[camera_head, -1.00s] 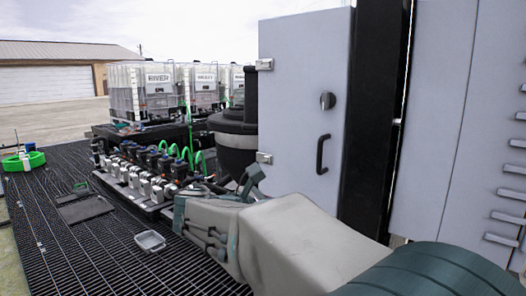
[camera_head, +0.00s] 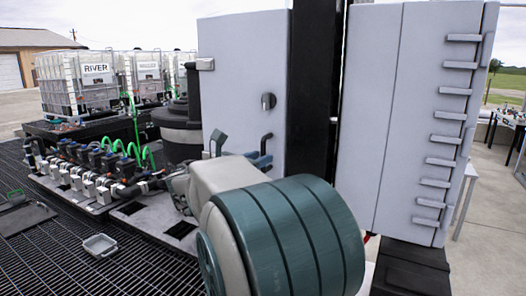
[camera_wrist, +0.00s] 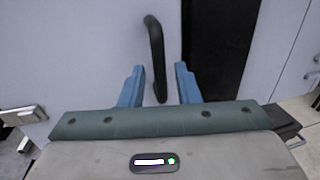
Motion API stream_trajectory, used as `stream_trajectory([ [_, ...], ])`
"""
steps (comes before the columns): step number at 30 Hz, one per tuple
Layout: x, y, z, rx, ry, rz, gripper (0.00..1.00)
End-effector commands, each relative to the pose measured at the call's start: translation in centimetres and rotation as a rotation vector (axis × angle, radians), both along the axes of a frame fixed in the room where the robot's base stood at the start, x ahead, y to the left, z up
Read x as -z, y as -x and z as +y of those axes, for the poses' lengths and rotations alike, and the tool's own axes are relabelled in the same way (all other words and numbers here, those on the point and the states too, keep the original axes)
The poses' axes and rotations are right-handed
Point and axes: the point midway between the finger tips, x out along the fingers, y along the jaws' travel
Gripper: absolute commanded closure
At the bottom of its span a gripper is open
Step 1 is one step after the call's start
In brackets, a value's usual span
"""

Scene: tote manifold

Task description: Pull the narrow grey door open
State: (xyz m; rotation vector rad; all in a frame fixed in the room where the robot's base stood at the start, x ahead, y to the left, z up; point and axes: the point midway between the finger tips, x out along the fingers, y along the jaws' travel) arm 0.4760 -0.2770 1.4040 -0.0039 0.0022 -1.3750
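The wrist view shows the grey door (camera_wrist: 85,60) and the upright black handle (camera_wrist: 156,55) close up. My gripper (camera_wrist: 159,74) is open, with one blue finger on each side of the handle's lower part. A gap shows between the handle and both fingers in the picture; their depth difference is hard to tell.
A black post (camera_head: 314,90) stands right of the door, then a wider grey cabinet (camera_head: 390,110) with hinge-like bars. A row of valves with green hoses (camera_head: 90,170) lies left, near a small grey tray (camera_head: 99,245) on the dark grating.

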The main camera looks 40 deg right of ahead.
Motion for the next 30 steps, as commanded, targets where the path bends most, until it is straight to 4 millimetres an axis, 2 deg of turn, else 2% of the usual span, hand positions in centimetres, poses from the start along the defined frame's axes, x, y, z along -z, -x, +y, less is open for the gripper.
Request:
stream_trajectory([
  [6,0.0,-0.4,-2.1,0.001,0.000,0.000,0.70],
  [16,0.1,-0.5,-2.3,-0.001,-0.001,-0.001,0.70],
  [19,0.1,-0.5,-2.3,-0.001,-0.001,-0.001,0.98],
  [30,0.1,0.2,-1.6,-0.001,0.000,-0.002,1.00],
])
